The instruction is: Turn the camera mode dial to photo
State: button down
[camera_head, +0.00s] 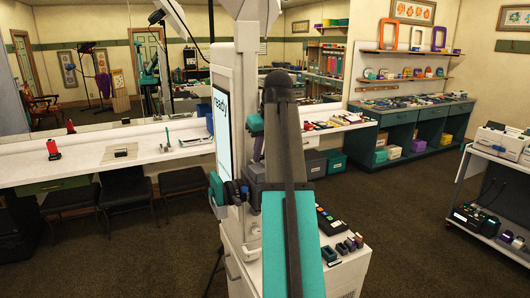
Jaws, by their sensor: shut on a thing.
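A tall white booth unit (228,110) stands in the middle of the view. Its narrow screen (221,115) reads "ready". My arm reaches up in front of it and bends down along its side. My gripper (219,195) is at the lower edge of the screen, shut on a small part there, which appears to be the mode dial. The jaws and wrist cover most of the dial. Its pointer and mode labels cannot be read from here.
A white counter (80,160) with a red device (60,149) runs along the mirror wall at left, with dark stools (123,187) below. A white cabinet carrying small devices (338,245) is at right. A trolley (488,180) stands far right. Carpet between is clear.

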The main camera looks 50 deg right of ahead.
jog(key=m+h, duration=0.1)
jog(key=m, duration=0.1)
jog(key=m+g+p, duration=0.1)
jog(key=m, duration=0.2)
jog(key=shift+w+a+r+m+h, duration=0.1)
jog(key=shift+w+a+m+h, duration=0.1)
jog(key=shift+m+h, duration=0.15)
jog(key=m+g, duration=0.1)
jog(key=m, duration=0.1)
jog(key=m+g+h+p, duration=0.1)
jog(key=m, duration=0.2)
jog(key=shift+w+m, duration=0.2)
jog(key=shift+m, duration=0.05)
jog(key=c, duration=1.6)
grip_release()
jog(key=shift+s+d, duration=0.1)
